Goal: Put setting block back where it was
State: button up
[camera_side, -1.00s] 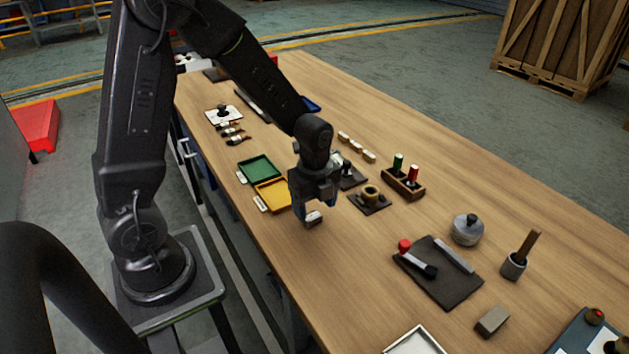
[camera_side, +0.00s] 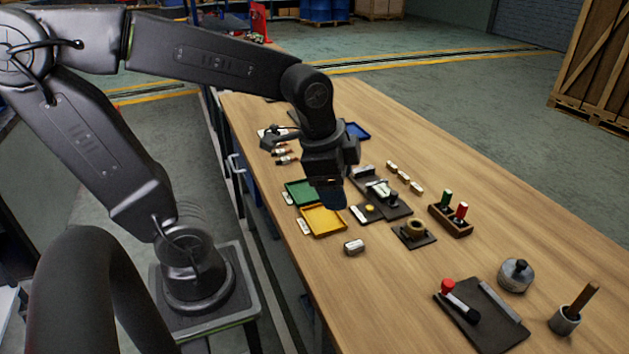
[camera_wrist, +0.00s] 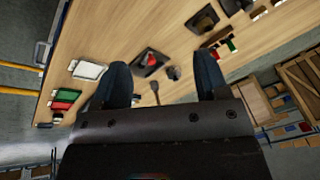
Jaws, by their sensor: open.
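A small metal block with a pale face (camera_side: 354,246), which looks like the setting block, lies alone on the bare wood near the table's front edge. It is just in front of the yellow tray (camera_side: 323,220). My gripper (camera_side: 334,198) hangs above and behind the block, over the area by the yellow tray, clear of the table. In the wrist view its two dark fingers (camera_wrist: 162,78) are wide apart with nothing between them. I cannot make out the block in the wrist view.
A green tray (camera_side: 302,191) adjoins the yellow one. A dark plate with a brass ring (camera_side: 414,233), a rack with green and red pieces (camera_side: 451,216) and several small blocks (camera_side: 404,178) stand to the right. Bare wood surrounds the lone block on its right side.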

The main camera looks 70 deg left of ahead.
jog(key=shift+s+d+r+n+t, duration=0.25)
jog(key=shift+s+r+n+t, duration=0.15)
jog(key=shift+s+n, duration=0.65)
jog(key=shift+s+d+r+n+t, duration=0.2)
jog(key=shift+s+r+n+t, duration=0.35)
jog(key=shift+n, duration=0.75)
jog(key=shift+s+d+r+n+t, duration=0.15)
jog(key=shift+s+d+r+n, duration=0.1)
jog(key=shift+s+n, duration=0.85)
